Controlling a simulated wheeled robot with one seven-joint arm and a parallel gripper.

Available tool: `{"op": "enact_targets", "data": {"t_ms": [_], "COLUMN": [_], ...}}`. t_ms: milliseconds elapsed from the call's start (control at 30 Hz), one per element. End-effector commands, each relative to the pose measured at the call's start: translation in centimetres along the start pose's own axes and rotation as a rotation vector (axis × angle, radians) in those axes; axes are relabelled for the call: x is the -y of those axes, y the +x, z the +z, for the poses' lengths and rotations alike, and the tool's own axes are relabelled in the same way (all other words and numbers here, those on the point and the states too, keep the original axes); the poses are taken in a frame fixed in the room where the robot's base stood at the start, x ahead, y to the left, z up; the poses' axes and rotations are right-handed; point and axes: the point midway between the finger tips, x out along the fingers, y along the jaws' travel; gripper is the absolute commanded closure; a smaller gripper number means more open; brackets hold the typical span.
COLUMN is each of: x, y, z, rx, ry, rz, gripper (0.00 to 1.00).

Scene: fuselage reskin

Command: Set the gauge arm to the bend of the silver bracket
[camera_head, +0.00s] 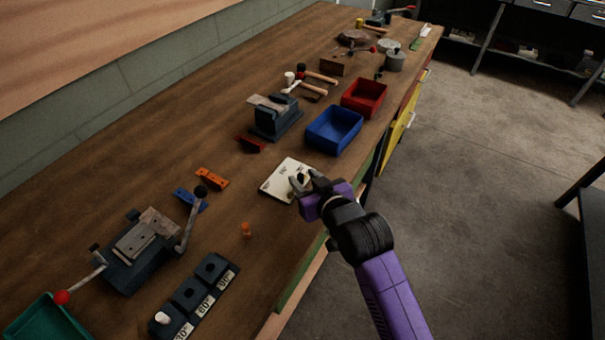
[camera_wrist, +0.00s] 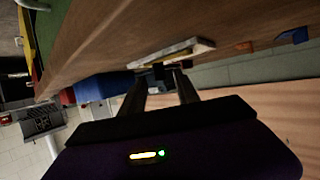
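A white gauge plate (camera_head: 277,184) with dark markings lies flat near the bench's front edge. In the wrist view its pale edge (camera_wrist: 175,50) shows almost edge-on. My gripper (camera_head: 304,181) is over its right part, fingers spread. In the wrist view a small dark piece (camera_wrist: 158,72) shows between the fingertips; I cannot tell if they touch it. The gauge arm is not clearly visible, partly hidden by my gripper. A silver piece with holes (camera_head: 135,239) lies on the dark lever fixture (camera_head: 140,265) at the left; I cannot tell if it is the silver bracket.
An orange bracket (camera_head: 212,178), blue bracket (camera_head: 190,199) and red bracket (camera_head: 251,144) lie on the bench. A vise (camera_head: 275,119), blue bin (camera_head: 334,130) and red bin (camera_head: 364,97) stand beyond the plate. An angle-labelled block (camera_head: 193,297) and orange peg (camera_head: 246,230) are nearer.

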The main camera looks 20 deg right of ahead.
Motion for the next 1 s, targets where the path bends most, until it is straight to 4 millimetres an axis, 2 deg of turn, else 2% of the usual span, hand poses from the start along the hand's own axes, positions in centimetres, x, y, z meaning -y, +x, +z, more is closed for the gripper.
{"op": "enact_targets", "data": {"t_ms": [200,533,567,733,1000], "x": [0.0,0.0,0.0,0.0,0.0], "y": [2.2,2.5,2.5,2.5,2.5], "z": [0.0,0.0,0.0,0.0,0.0], "rx": [0.000,-0.001,-0.001,-0.001,-0.001], "ry": [0.001,0.001,0.001,0.001,0.000], "rz": [0.000,0.000,0.000,0.000,0.000], "gripper": [0.62,0.62,0.66,0.99,1.00]}}
